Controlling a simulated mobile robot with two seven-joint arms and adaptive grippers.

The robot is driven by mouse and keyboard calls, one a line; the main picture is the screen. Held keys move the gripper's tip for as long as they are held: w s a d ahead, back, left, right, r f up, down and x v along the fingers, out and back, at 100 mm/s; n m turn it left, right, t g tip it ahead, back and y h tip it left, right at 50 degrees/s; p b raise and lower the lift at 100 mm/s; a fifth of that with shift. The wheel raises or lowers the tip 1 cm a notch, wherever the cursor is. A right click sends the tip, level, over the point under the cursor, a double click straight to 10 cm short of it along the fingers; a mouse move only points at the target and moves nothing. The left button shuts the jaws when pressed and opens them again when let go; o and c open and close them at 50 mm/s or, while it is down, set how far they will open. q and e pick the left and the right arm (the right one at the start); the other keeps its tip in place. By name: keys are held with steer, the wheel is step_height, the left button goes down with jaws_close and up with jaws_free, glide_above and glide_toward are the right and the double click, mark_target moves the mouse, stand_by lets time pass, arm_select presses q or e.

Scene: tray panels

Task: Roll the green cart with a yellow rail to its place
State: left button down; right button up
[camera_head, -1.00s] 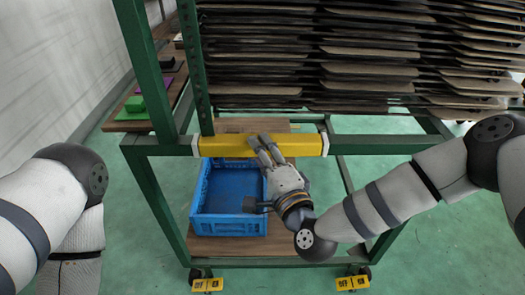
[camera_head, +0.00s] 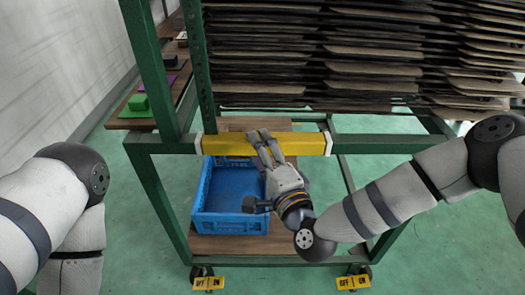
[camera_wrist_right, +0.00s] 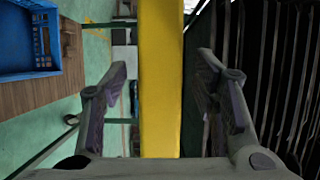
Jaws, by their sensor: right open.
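The green cart (camera_head: 166,190) stands in front of me, with a yellow rail (camera_head: 228,144) across its front at mid height. My right gripper (camera_head: 266,138) is at the rail, a little left of the rail's middle. In the right wrist view the rail (camera_wrist_right: 160,90) runs between the two spread fingers of the open gripper (camera_wrist_right: 165,95), with a gap on each side. Of my left arm, only links show at the left edge of the head view; its gripper is out of view.
A blue crate (camera_head: 202,215) sits on the cart's low wooden shelf (camera_head: 240,246). Stacked panels (camera_head: 360,68) fill the upper part. Yellow-tagged casters (camera_head: 209,283) stand on the green floor.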

steer(key=shift+d, duration=0.2)
arm_select(q)
steer(key=shift+d, duration=0.1)
arm_select(e)
steer(key=v, duration=1.2)
steer(key=shift+a, duration=0.1)
steer(key=s+d+f+n+g+h+p, duration=0.1)
steer(key=s+d+f+n+g+p, duration=0.1)
steer(key=s+f+n+g, duration=1.1)
arm_select(q)
steer(key=shift+t, duration=0.7)
steer(key=w+r, duration=0.3)
steer(key=shift+w+r+p, duration=0.2)
steer(key=shift+r+p, duration=0.05)
steer(key=shift+p, duration=0.15)
arm_select(e)
steer(key=s+d+f+g+h, duration=0.2)
steer(key=s+d+g+h, duration=0.1)
steer(key=s+d, duration=0.5)
steer(key=s+d+f+g+h, duration=0.3)
steer(key=s+d, duration=0.5)
steer(key=s, duration=0.6)
steer(key=shift+s, duration=0.2)
